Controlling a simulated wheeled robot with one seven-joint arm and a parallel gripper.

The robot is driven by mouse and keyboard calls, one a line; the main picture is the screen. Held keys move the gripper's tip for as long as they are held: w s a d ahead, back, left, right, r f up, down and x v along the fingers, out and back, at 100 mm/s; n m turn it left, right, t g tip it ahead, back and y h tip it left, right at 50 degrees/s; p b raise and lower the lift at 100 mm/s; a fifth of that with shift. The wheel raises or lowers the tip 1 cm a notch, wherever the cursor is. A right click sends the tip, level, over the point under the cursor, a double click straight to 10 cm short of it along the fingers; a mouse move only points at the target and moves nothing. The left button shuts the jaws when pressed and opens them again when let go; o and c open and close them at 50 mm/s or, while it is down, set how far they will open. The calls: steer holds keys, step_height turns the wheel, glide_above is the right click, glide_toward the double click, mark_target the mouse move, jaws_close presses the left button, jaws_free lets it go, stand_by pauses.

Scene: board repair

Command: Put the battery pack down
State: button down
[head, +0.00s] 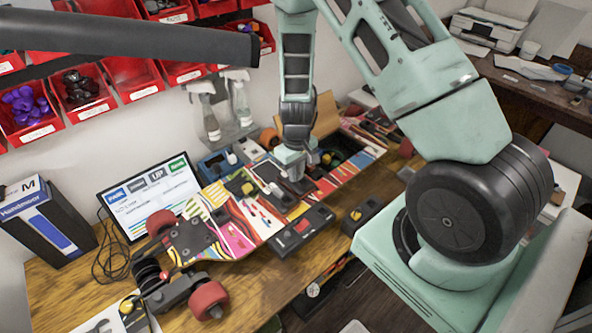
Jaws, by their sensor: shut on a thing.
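My gripper (296,174) points down over the middle of the colourful skateboard deck (235,245). Its jaws are shut on a dark block, which I take to be the battery pack (272,182). The pack is partly hidden by the fingers. It is at or just above the deck; I cannot tell whether it touches. The deck lies upside down on the wooden bench, its wheels at the lower left.
A black box with a red mark (302,230) lies at the deck's front edge, and another with a yellow part (361,215) is to its right. A monitor (150,198), spray bottles (240,100) and red bins (82,90) stand behind. Bare bench (255,290) shows in front.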

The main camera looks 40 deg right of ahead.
steer(key=shift+f, duration=0.2)
steer(key=c, duration=1.4)
jaws_free()
step_height(320, 180, up, 12)
steer(key=b, duration=0.1)
steer(key=shift+r, duration=0.15)
